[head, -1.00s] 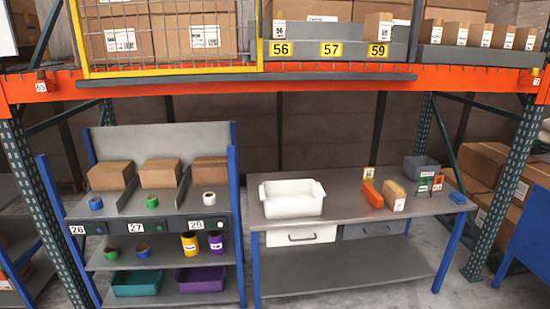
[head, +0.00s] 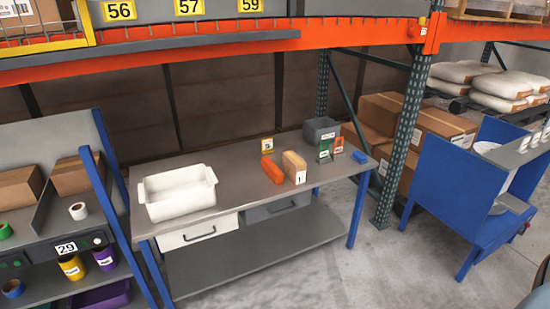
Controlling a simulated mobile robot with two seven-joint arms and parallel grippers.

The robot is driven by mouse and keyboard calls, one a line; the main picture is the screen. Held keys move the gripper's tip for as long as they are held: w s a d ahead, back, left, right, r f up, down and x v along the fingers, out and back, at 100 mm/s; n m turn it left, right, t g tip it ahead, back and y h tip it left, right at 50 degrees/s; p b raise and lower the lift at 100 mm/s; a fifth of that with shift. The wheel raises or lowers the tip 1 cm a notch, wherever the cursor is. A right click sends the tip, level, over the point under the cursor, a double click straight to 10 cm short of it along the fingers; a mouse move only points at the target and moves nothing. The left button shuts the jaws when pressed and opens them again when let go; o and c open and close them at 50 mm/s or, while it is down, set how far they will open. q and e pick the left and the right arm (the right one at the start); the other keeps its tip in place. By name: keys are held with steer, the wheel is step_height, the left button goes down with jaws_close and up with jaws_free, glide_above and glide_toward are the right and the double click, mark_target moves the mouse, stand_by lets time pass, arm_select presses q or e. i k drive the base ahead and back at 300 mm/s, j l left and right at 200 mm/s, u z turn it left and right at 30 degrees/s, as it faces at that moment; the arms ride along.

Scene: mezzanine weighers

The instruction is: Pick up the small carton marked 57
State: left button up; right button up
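The yellow 57 label (head: 189,7) is on the grey shelf edge at the top of the head view, between the 56 label (head: 119,11) and the 59 label (head: 250,4). What stands above these labels is cut off by the frame. A small brown carton (head: 294,164) with a white label stands on the grey workbench (head: 240,190); its marking is too small to read surely. Neither of my grippers is in view.
On the bench are a white bin (head: 177,193), an orange block (head: 271,170), a grey box (head: 320,130) and a small blue item (head: 359,156). A rack post (head: 402,150) and a blue stand (head: 450,200) are to the right. The floor between them is clear.

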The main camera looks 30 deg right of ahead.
mark_target(293, 167)
steer(key=i+l+u, duration=0.1)
steer(key=l, duration=0.4)
steer(key=i+l+u, duration=0.15)
steer(key=l, duration=0.4)
steer(key=i+l+u, duration=0.1)
steer(key=i+l, duration=0.15)
steer(key=l, duration=0.3)
steer(key=i+l+u, duration=0.1)
steer(key=l, duration=0.45)
steer(key=i+l+u, duration=0.15)
steer(key=l, duration=0.4)
steer(key=i+l+u, duration=0.1)
steer(key=l, duration=0.45)
